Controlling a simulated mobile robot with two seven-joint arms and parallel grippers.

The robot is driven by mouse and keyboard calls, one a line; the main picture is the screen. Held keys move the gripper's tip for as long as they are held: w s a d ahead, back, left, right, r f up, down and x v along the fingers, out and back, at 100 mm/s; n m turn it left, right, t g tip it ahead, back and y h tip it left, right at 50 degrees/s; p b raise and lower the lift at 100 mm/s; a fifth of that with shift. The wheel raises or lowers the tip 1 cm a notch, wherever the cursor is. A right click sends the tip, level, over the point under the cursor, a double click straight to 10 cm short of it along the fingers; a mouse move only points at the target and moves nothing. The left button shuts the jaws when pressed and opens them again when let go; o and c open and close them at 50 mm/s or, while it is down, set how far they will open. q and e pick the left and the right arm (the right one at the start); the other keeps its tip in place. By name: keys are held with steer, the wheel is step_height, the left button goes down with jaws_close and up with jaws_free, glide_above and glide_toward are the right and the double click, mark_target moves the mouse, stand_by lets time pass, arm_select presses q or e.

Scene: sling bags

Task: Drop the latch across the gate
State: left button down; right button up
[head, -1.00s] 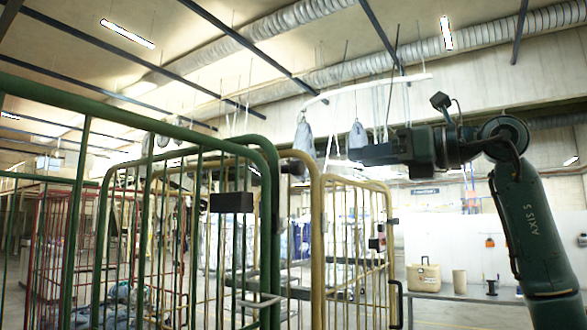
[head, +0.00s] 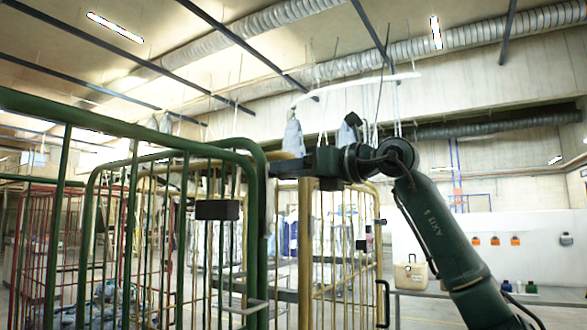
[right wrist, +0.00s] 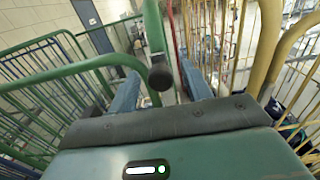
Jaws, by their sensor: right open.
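The green barred gate (head: 262,215) of a roll cage stands in the middle of the head view, beside a yellow barred frame (head: 306,225). In the right wrist view a green bar (right wrist: 153,30) ends in a round black knob (right wrist: 160,77), which looks like the latch; I cannot tell its exact pivot. My right gripper (head: 275,168) is at the gate's top corner. Its blue fingers (right wrist: 160,68) are open, one on each side of the knob. I cannot tell whether they touch it. My left gripper is not in view.
A dark box (head: 217,210) is fixed to the bars left of the gate's edge. Grey bags (head: 293,138) hang behind my right gripper. A beige case (head: 411,275) stands on a bench at right. Green and yellow rails stand close on both sides.

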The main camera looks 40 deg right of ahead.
steer(key=shift+c, duration=0.4)
jaws_close()
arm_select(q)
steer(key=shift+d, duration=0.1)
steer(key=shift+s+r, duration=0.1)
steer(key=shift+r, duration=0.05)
arm_select(e)
steer(key=shift+a, duration=0.1)
